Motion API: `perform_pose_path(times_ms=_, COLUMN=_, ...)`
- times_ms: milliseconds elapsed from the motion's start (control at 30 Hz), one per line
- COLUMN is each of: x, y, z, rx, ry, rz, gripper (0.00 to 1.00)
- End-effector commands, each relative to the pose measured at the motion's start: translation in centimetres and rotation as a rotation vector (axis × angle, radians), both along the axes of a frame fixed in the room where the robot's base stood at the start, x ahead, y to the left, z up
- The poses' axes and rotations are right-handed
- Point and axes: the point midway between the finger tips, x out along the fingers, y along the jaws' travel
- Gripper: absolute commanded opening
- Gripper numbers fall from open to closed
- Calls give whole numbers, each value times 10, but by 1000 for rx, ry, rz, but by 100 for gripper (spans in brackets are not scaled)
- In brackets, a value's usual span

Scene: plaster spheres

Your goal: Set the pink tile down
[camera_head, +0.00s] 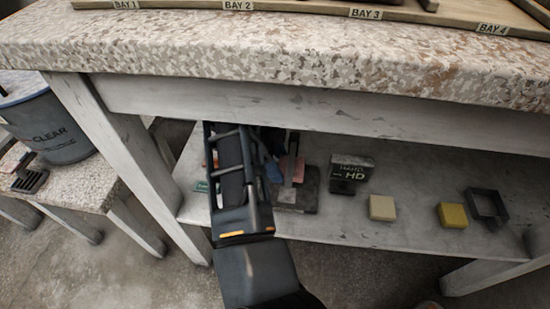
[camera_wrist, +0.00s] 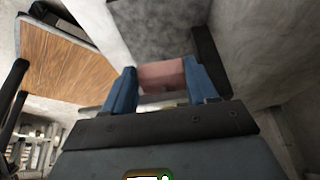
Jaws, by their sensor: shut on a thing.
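The pink tile (camera_wrist: 162,74) is between the two blue fingers of my gripper (camera_wrist: 163,88) in the wrist view. The gripper is shut on it. In the head view the pink tile (camera_head: 299,170) shows partly, beside my gripper (camera_head: 283,168), under the bench top and over the left part of the lower shelf (camera_head: 415,225). A dark square slab (camera_head: 305,200) lies on the shelf close to the tile. I cannot tell whether the tile touches anything below it; my arm hides part of this area.
A dark box marked HD (camera_head: 352,170), a cream tile (camera_head: 382,208), a yellow tile (camera_head: 452,215) and a black square frame (camera_head: 486,204) are on the shelf to the right. The bench's front rail (camera_head: 330,112) is overhead. A leg (camera_head: 125,150) stands left. Bare shelf lies between these things.

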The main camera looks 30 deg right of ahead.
Motion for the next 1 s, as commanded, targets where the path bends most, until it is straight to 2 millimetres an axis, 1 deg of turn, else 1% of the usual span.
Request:
perform_pose_path(times_ms=33, x=1, y=0, z=3, rx=2, ry=-9, rz=-1, gripper=27)
perform_pose_path(times_ms=167, x=1, y=1, z=-2, rx=2, ry=-9, rz=-1, gripper=27)
perform_pose_path(times_ms=267, x=1, y=0, z=-10, rx=2, ry=-7, rz=0, gripper=27)
perform_pose_path(times_ms=600, x=1, y=1, z=-44, rx=1, ry=-4, rz=1, gripper=27)
perform_pose_path(times_ms=700, x=1, y=0, z=-51, rx=1, ry=-4, rz=0, gripper=27)
perform_pose_path(times_ms=800, x=1, y=0, z=-54, rx=1, ry=-4, rz=1, gripper=27)
perform_pose_path(times_ms=1000, x=1, y=0, z=-54, rx=0, ry=-3, rz=1, gripper=27)
